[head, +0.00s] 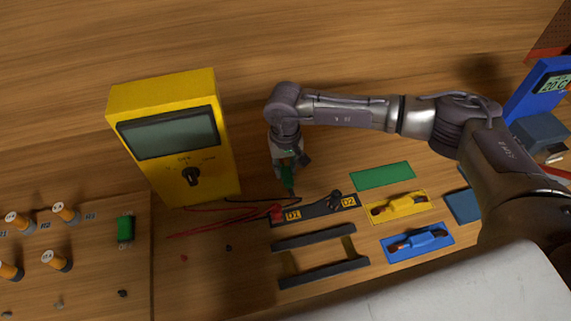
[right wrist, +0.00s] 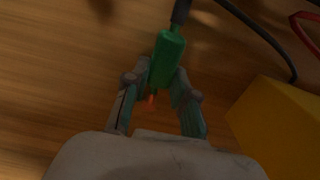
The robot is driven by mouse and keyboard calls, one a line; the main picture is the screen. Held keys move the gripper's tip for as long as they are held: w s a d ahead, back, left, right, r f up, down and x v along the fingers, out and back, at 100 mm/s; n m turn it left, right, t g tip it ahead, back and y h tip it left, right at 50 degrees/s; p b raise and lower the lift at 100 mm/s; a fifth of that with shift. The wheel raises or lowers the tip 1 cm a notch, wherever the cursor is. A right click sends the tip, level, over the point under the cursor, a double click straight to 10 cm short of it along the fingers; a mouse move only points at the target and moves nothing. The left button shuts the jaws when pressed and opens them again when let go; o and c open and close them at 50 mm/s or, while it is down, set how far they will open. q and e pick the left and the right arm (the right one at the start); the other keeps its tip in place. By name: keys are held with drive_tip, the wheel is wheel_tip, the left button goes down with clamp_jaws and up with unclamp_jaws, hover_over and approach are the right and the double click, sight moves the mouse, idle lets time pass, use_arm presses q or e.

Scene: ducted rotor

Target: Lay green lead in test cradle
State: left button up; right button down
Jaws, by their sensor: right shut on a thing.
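In the right wrist view my right gripper (right wrist: 161,82) is shut on the green block of this lead (right wrist: 167,62). A dark end points to the top and a small orange tip shows between the fingers. A frame of two dark bars (head: 318,272), which looks like the test cradle, lies empty on the table, below and right of the gripper in the head view. My left gripper is not in view.
A dark strip (head: 317,210) marked D1 and D2 lies between gripper and frame, with red and black cables near it. The yellow meter (head: 168,145) stands left. The green mat (head: 382,176) is bare; yellow (head: 415,212) and blue (head: 395,256) mats hold leads.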

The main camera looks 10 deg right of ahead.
drive_tip(key=shift+f, duration=0.1)
drive_tip(key=shift+f, duration=0.1)
drive_tip(key=c, duration=0.9)
unclamp_jaws()
drive_tip(key=shift+c, duration=0.2)
drive_tip(key=shift+r, duration=0.2)
